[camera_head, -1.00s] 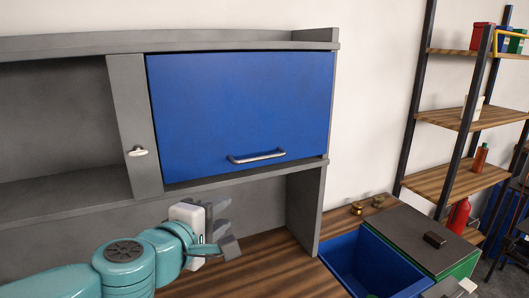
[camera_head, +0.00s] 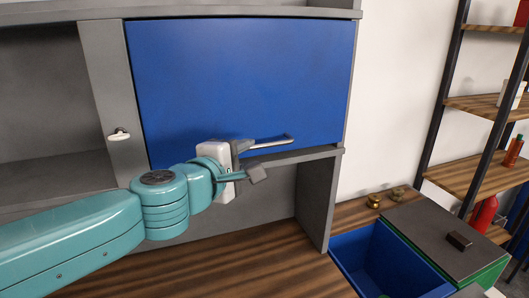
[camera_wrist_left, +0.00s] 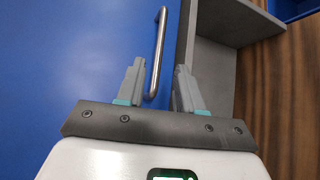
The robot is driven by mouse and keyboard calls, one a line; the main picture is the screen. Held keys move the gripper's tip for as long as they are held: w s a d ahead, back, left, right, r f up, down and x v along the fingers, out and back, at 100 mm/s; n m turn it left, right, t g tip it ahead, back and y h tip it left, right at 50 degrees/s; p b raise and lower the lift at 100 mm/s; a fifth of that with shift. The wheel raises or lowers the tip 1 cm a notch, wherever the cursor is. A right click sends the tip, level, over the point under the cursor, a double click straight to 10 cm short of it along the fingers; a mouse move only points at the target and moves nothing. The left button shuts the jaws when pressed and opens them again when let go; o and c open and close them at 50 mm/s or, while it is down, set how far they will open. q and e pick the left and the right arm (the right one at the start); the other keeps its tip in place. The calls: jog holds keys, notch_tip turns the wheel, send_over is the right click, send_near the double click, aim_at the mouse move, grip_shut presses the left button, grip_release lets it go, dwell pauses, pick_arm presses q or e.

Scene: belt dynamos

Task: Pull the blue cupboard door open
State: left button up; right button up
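The blue cupboard door (camera_head: 235,80) is shut in its grey frame, with a silver bar handle (camera_head: 272,142) along its lower edge. My left gripper (camera_head: 255,160) is at the left end of the handle in the head view, hiding that end. In the left wrist view, the gripper (camera_wrist_left: 155,85) is open, and the handle (camera_wrist_left: 157,55) runs between its two fingers, nearer the left one. The blue door (camera_wrist_left: 80,60) fills the left of that view. I cannot tell whether a finger touches the handle. My right gripper is not in view.
A white knob (camera_head: 119,134) sits on the grey post left of the door. Below are a wooden worktop (camera_head: 230,270) and an open blue bin (camera_head: 385,265). A shelf rack (camera_head: 475,105) stands at the right.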

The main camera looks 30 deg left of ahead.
aim_at(262, 146)
pick_arm(q)
jog(key=w, duration=0.5)
jog(key=w+f, duration=0.1)
jog(key=w, duration=0.2)
jog(key=shift+a+f+b, duration=0.1)
jog(key=shift+a+b, duration=0.1)
jog(key=shift+b, duration=0.1)
jog(key=shift+s+d, duration=0.1)
jog(key=shift+d, duration=0.1)
grip_shut()
